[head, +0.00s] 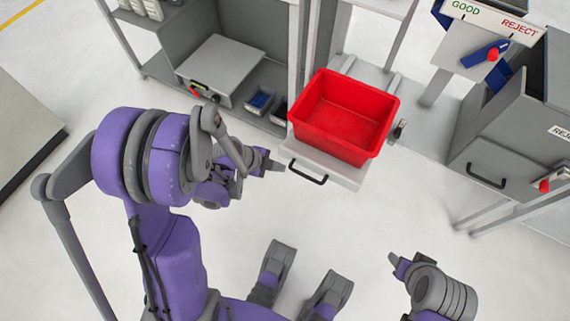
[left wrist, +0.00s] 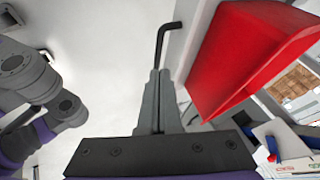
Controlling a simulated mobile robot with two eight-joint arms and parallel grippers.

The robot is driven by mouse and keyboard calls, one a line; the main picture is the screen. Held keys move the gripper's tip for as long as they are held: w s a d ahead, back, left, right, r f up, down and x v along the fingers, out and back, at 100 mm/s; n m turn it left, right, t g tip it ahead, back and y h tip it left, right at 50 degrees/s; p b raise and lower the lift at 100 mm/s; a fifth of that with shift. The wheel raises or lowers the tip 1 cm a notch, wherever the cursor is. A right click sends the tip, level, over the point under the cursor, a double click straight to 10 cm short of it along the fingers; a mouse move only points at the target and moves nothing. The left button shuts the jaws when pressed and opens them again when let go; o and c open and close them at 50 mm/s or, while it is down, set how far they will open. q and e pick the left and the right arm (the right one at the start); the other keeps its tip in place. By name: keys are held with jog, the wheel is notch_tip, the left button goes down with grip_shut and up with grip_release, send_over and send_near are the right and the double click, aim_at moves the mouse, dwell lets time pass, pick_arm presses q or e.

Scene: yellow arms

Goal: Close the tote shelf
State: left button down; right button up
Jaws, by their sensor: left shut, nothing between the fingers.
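The tote shelf (head: 345,176) is a light grey pull-out shelf that stands out from its frame, with a black bar handle (head: 308,172) on its front. An open, empty red tote (head: 345,134) sits on it. My left gripper (head: 276,164) is shut and empty, just left of the handle in the head view. In the left wrist view the closed fingers (left wrist: 158,78) point toward the bent black handle (left wrist: 166,38), and the red tote (left wrist: 240,55) is to their right. Contact with the handle cannot be told. My right gripper (head: 393,257) is at lower right, away from the shelf; its jaw opening is unclear.
A grey rack (head: 180,70) with a grey box (head: 222,68) and small bins (head: 260,101) stands to the left of the tote. A grey reject bin (head: 490,160) with a handle is on the right. The floor in front of the shelf is clear.

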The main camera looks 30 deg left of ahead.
pick_arm(q)
jog(key=b+x, duration=0.2)
jog(key=x, duration=0.6)
jog(key=shift+w, duration=1.25)
jog(key=shift+w+r, duration=0.1)
jog(key=shift+w, duration=0.65)
pick_arm(e)
jog(key=shift+s+x, duration=0.2)
jog(key=shift+x, duration=0.65)
jog(key=shift+s+x, duration=0.2)
jog(key=shift+x, duration=0.6)
jog(key=shift+f, duration=0.15)
pick_arm(q)
jog(key=shift+w, duration=0.1)
